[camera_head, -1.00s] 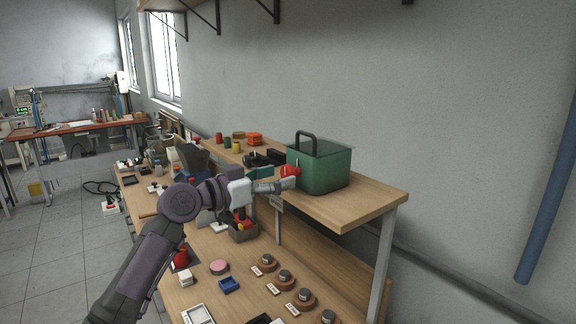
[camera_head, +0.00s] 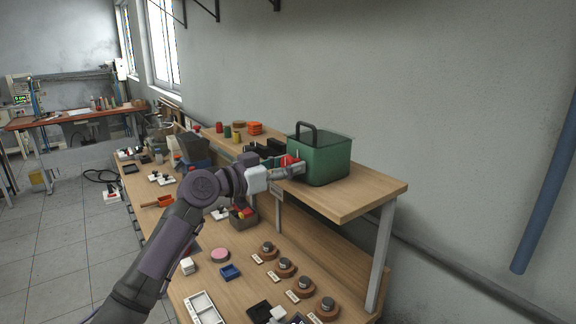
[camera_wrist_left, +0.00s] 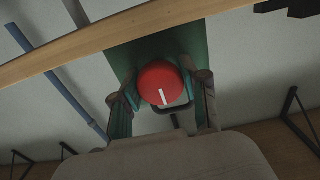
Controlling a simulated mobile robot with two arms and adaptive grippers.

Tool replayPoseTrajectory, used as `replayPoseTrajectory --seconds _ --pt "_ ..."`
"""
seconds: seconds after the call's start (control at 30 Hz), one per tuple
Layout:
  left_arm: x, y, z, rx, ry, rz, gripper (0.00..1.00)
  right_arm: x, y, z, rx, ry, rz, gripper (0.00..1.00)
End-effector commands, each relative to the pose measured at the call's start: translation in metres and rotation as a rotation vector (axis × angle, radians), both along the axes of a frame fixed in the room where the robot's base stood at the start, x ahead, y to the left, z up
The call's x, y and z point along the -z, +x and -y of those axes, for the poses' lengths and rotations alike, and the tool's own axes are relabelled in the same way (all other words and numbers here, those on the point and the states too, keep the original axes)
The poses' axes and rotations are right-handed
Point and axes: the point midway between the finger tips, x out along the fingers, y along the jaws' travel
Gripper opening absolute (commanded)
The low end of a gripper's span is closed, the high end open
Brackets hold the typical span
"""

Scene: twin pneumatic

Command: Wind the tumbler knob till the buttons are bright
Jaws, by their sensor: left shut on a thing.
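A red round tumbler knob (camera_head: 287,160) sits on the side of a green box (camera_head: 325,160) with a black handle, on the raised wooden shelf. In the left wrist view the knob (camera_wrist_left: 161,83) shows a white line pointing toward the bottom of the picture. My left gripper (camera_head: 296,168) is shut on the knob, a finger on either side of it. In the head view my gripper partly covers the knob. I cannot make out any bright buttons. My right gripper is not in view.
The shelf (camera_head: 372,190) is bare right of the box. Several coloured spools and black items stand left of it.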

Motion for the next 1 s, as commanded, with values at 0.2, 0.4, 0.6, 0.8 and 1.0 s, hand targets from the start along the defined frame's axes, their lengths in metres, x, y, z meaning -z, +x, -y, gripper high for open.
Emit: replayPoseTrajectory --seconds 0.2,0.4,0.6,0.8,1.0 --pt "0.002 0.000 0.000 -0.001 0.012 0.018 0.10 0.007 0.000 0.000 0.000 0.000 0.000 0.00" --pt "0.005 0.000 0.000 -0.001 0.061 0.089 0.10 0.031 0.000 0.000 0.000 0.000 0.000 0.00" --pt "0.006 0.000 0.000 -0.001 0.152 0.217 0.10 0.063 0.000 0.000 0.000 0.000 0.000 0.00" --pt "0.005 0.000 0.000 -0.001 0.263 0.369 0.10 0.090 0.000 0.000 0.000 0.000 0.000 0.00" --pt "0.003 0.000 0.000 -0.001 0.376 0.522 0.10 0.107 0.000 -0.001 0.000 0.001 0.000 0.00"
